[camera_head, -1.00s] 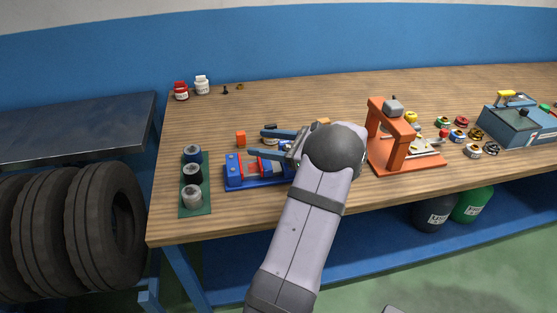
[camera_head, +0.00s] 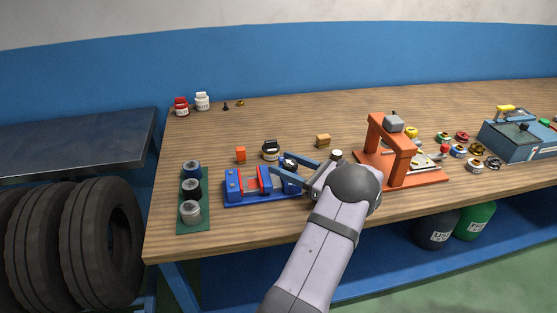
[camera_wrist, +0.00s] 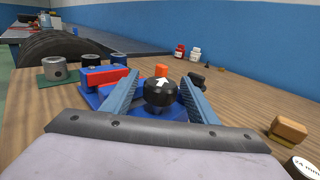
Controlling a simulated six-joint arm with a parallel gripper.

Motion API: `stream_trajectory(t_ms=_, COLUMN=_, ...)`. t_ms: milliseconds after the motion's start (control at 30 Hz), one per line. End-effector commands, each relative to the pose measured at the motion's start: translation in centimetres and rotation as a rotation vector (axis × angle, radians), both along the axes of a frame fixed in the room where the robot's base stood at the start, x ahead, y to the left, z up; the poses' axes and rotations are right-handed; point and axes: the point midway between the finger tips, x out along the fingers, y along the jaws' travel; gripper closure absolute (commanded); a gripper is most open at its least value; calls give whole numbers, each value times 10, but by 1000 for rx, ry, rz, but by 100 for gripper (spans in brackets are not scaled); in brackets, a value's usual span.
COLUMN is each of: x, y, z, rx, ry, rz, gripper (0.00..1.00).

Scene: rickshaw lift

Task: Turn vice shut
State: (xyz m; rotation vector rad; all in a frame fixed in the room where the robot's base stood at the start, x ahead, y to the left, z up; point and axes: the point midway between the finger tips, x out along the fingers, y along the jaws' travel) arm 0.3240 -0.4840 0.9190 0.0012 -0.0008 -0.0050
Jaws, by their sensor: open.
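The vice (camera_head: 232,187) is blue with red jaws and lies on a blue base on the bench. A gap shows between its jaws in the head view. Its round black knob (camera_head: 290,162) is at the right end; in the wrist view the knob (camera_wrist: 159,97) has a white arrow on top. My gripper (camera_head: 278,177) is open, its two blue-grey fingers pointing left at the vice. In the wrist view, my gripper (camera_wrist: 160,80) has one finger on each side of the knob, very near it. I cannot tell whether they touch it.
A green tray with grey and black cylinders (camera_head: 191,212) stands left of the vice. An orange press (camera_head: 396,158) stands to the right.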

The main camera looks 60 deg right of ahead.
Motion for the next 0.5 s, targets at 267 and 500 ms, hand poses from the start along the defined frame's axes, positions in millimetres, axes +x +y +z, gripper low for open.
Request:
stream_trajectory(t_ms=267, x=26, y=0, z=1, rx=-1, ry=1, rz=1, gripper=47)
stream_trajectory(t_ms=500, x=28, y=0, z=0, rx=-2, ry=1, rz=-1, gripper=47)
